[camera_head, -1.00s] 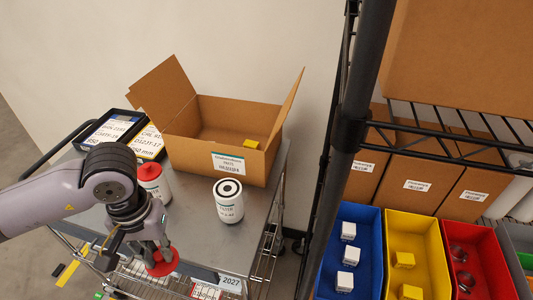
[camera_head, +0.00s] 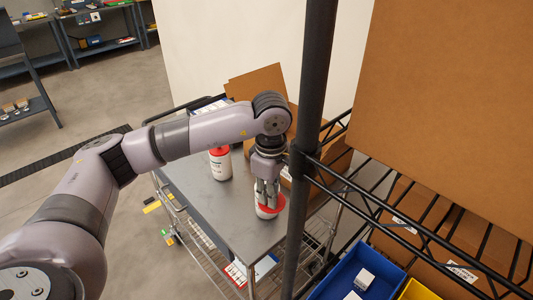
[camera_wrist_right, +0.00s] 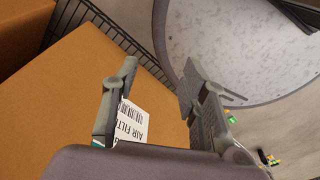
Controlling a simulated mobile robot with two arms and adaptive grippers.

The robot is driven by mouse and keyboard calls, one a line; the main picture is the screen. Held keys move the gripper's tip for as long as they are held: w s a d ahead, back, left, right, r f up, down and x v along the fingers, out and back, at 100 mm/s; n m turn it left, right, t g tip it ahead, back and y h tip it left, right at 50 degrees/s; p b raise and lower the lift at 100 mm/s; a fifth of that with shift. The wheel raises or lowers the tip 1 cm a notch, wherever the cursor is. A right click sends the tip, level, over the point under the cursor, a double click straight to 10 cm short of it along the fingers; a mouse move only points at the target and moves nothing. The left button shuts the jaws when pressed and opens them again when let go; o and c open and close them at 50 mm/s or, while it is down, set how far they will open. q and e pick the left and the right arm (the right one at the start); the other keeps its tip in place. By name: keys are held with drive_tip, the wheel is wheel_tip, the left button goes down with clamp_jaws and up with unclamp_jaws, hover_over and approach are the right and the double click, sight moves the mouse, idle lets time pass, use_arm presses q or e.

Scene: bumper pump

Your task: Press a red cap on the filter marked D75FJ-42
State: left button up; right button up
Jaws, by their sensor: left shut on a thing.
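My left gripper (camera_head: 267,192) points down at the cart and is shut on a red cap (camera_head: 276,207). The cap is at the top of a white filter (camera_head: 267,214) standing near the cart's right edge; whether it is fully seated I cannot tell. That filter's marking is not readable now. Another white filter (camera_head: 219,168) with a red top stands to the left, under my left arm. My right gripper (camera_wrist_right: 158,88) shows in the right wrist view, its fingers apart and nothing held, in front of a cardboard box (camera_wrist_right: 90,110) labelled AIR FILT.
The grey cart top (camera_head: 205,195) is clear at the front left. An open cardboard box (camera_head: 255,85) stands behind my left wrist. A black shelf post (camera_head: 310,130) stands just right of it. A blue bin (camera_head: 345,275) with white boxes is at the bottom right.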

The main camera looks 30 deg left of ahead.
use_arm(q)
drive_tip(key=shift+w+a+f+n+p, duration=0.15)
drive_tip(key=shift+w+a+n, duration=0.9)
drive_tip(key=shift+n, duration=1.7)
drive_tip(key=shift+w+a+r+n+p, duration=0.15)
drive_tip(key=shift+w+a+n, duration=0.5)
drive_tip(key=shift+w+n, duration=1.5)
drive_tip(key=shift+w+a+f+n+p, duration=0.2)
drive_tip(key=shift+w+a+n, duration=0.5)
drive_tip(key=shift+n, duration=2.7)
drive_tip(key=shift+s+a+f+b, duration=0.15)
drive_tip(key=shift+f+b, duration=0.85)
drive_tip(key=shift+f, duration=0.55)
use_arm(e)
drive_tip(key=shift+w+d+f, duration=0.1)
drive_tip(key=shift+d+f, duration=0.25)
drive_tip(key=shift+d, duration=0.2)
drive_tip(key=shift+d, duration=0.2)
use_arm(q)
drive_tip(key=shift+f+b, duration=0.2)
drive_tip(key=shift+b, duration=0.15)
use_arm(e)
drive_tip(key=shift+a+f, duration=0.2)
drive_tip(key=shift+f, duration=0.1)
use_arm(q)
drive_tip(key=o, duration=0.8)
use_arm(e)
drive_tip(key=shift+d, duration=0.15)
